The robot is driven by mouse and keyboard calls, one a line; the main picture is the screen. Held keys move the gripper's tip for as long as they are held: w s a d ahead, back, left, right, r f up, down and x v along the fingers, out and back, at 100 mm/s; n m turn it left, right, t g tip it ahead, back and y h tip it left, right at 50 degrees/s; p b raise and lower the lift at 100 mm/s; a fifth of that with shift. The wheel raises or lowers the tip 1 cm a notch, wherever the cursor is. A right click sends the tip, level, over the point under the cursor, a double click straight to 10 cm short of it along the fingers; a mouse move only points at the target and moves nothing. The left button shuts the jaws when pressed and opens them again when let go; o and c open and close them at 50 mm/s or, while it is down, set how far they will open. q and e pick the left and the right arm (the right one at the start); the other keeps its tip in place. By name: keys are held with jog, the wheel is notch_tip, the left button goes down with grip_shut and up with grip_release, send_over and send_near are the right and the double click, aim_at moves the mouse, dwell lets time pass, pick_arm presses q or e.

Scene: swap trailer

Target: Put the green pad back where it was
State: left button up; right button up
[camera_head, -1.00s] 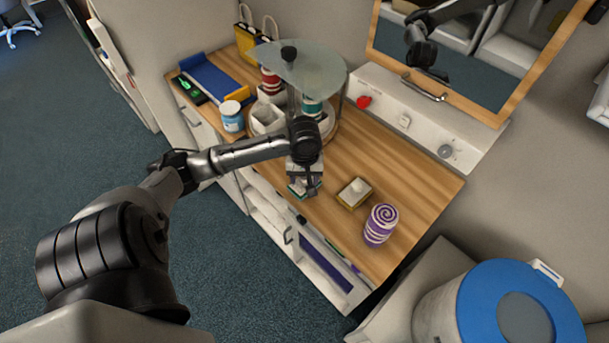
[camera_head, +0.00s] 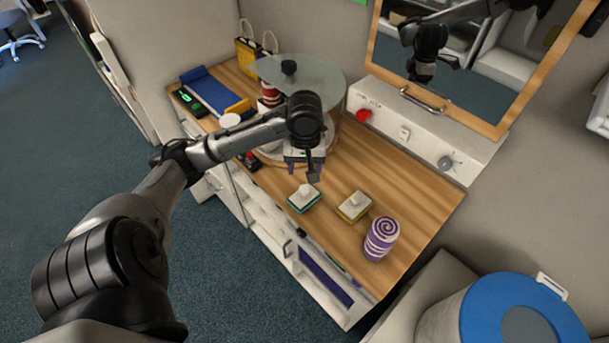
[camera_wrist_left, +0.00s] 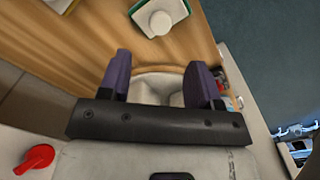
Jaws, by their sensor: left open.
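The green pad (camera_head: 303,200), a small block with a white top, a knob and a green base, rests on the wooden counter (camera_head: 415,190) near its front edge. It also shows at the top of the left wrist view (camera_wrist_left: 158,14). My left gripper (camera_head: 302,172) is open and empty, above and behind the green pad and apart from it. Its two purple-grey fingers (camera_wrist_left: 160,80) show in the left wrist view with nothing between them. A similar yellow-based pad (camera_head: 354,206) sits to the right of the green pad. My right gripper is not in view.
A purple-and-white spiral-patterned canister (camera_head: 381,238) stands at the front right. A round carousel with a clear top (camera_head: 310,72) stands behind my arm, partly hidden. A white panel with a red knob (camera_head: 363,115) is at the back. The counter's right side is clear.

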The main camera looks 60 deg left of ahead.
pick_arm(q)
jog(key=shift+r, duration=0.95)
